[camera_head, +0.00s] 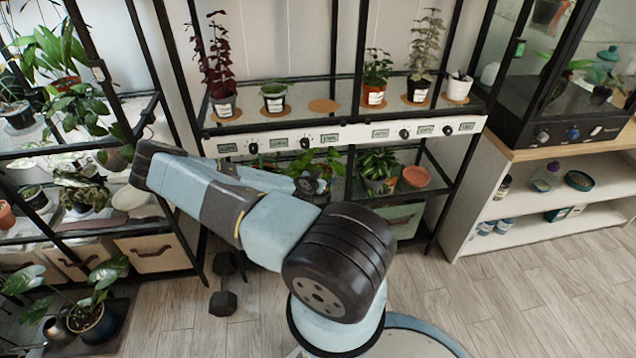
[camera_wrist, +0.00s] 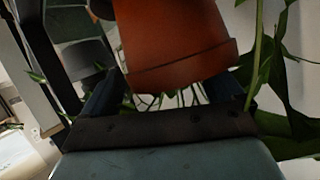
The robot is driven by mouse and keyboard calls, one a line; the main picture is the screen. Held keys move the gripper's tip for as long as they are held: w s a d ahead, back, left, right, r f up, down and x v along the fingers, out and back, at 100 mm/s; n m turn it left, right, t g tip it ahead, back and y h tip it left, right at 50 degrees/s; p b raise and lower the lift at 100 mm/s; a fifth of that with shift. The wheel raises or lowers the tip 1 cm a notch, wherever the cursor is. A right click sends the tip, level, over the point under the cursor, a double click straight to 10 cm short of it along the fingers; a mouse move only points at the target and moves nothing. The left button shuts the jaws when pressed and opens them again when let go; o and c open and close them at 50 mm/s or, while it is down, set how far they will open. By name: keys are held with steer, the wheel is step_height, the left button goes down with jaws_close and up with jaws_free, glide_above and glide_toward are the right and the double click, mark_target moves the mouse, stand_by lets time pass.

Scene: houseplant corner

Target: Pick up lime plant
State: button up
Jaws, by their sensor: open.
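In the wrist view, a terracotta pot (camera_wrist: 172,40) is close in front of my gripper (camera_wrist: 163,90). My gripper is open, with one finger on each side of the picture's middle. Thin stems or roots and green leaves (camera_wrist: 275,85) show beside and below the pot. I cannot tell if the fingers touch it, or if it is the lime plant. In the head view, my arm reaches to a leafy green plant (camera_head: 325,163) on the lower shelf of the middle rack. My arm hides much of that plant, and my fingers are not clear there. Plant labels are too small to read.
The upper shelf holds a dark red plant (camera_head: 221,75), a small green plant (camera_head: 273,95), an orange-potted plant (camera_head: 375,75) and a tall pale plant (camera_head: 424,55). A bare round coaster (camera_head: 322,106) lies between them. Black posts frame the rack. A dumbbell (camera_head: 223,300) lies on the floor.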

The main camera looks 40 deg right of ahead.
steer(key=shift+w+d, duration=0.1)
steer(key=shift+d, duration=0.1)
steer(key=shift+f, duration=0.1)
steer(key=shift+c, duration=0.2)
steer(key=c, duration=1.6)
